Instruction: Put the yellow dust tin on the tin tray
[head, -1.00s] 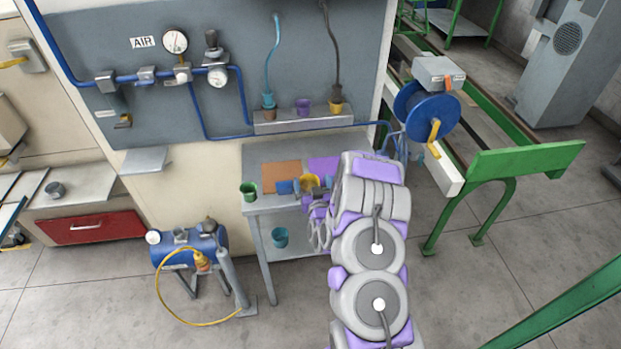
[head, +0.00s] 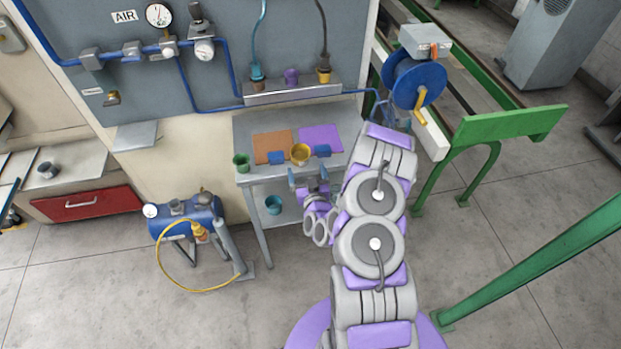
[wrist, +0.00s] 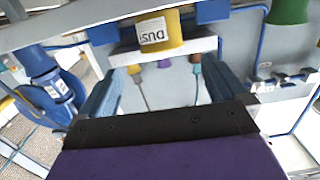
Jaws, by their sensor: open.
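The yellow dust tin (head: 300,154) stands upright near the front of the grey bench, between two small blue blocks. In the wrist view it (wrist: 160,32) shows its white DUST label and appears inverted. My gripper (head: 308,176) is open and empty just in front of the bench edge, its fingers apart and pointing toward the tin. In the wrist view the open fingers (wrist: 160,88) straddle the tin's direction without touching it. A narrow grey ledge (head: 292,94) on the wall behind the bench holds cups; I cannot tell whether it is the tin tray.
Blue blocks (head: 277,157) (head: 323,151) flank the tin. A green cup (head: 241,162) stands at the bench's left corner. Brown (head: 272,142) and purple (head: 320,136) mats lie behind. A teal cup (head: 273,204) is on the lower shelf. A blue reel (head: 418,84) stands to the right.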

